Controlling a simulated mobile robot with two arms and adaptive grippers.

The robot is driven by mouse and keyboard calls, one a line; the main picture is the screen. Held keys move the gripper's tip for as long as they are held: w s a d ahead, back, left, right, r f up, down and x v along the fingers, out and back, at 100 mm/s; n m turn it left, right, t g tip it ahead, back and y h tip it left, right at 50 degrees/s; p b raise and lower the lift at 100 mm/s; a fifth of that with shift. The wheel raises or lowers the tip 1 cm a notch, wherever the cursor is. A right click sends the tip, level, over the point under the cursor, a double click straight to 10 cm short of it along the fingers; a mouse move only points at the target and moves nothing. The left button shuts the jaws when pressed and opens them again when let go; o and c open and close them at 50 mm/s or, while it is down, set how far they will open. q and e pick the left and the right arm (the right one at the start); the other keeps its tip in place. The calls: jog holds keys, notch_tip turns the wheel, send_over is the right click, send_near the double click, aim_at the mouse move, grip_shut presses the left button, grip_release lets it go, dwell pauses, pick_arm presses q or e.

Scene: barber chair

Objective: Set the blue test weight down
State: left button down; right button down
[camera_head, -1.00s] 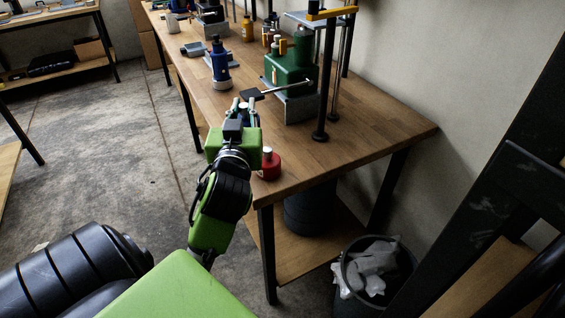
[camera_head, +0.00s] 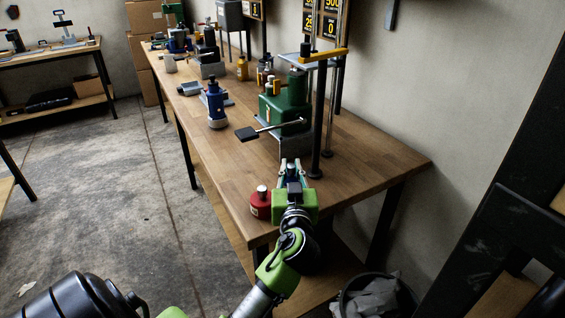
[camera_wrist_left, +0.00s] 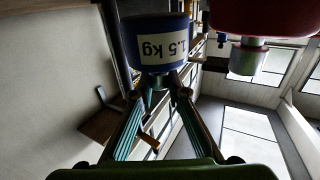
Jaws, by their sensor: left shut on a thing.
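The blue test weight (camera_wrist_left: 155,42) is labelled 1.5 kg and looks upside down in the left wrist view. My left gripper (camera_wrist_left: 163,88) is shut on its narrow end. In the head view my left gripper (camera_head: 290,166) is over the near end of the wooden bench (camera_head: 355,175), in front of the green press. The weight is hidden or too small to make out there. I cannot tell whether it touches the bench top. A red weight (camera_head: 260,203) stands on the bench just left of my gripper and also shows in the left wrist view (camera_wrist_left: 262,18). My right gripper is not in view.
A green hydraulic unit (camera_head: 284,108) with a lever and dark posts (camera_head: 318,120) stands beyond my gripper. A blue bottle jack (camera_head: 215,108) is farther left. The bench to the right is clear. A bin (camera_head: 378,298) stands below the near end.

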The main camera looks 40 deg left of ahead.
aim_at(293, 177)
pick_arm(q)
jog(key=shift+w+d+f, duration=0.15)
jog(key=shift+w, duration=0.1)
jog(key=shift+f, duration=1.35)
jog(key=c, duration=2)
grip_release()
jog(key=shift+f, duration=0.35)
jog(key=shift+o, duration=0.2)
jog(key=shift+s+r, duration=0.1)
jog(key=shift+s, duration=0.05)
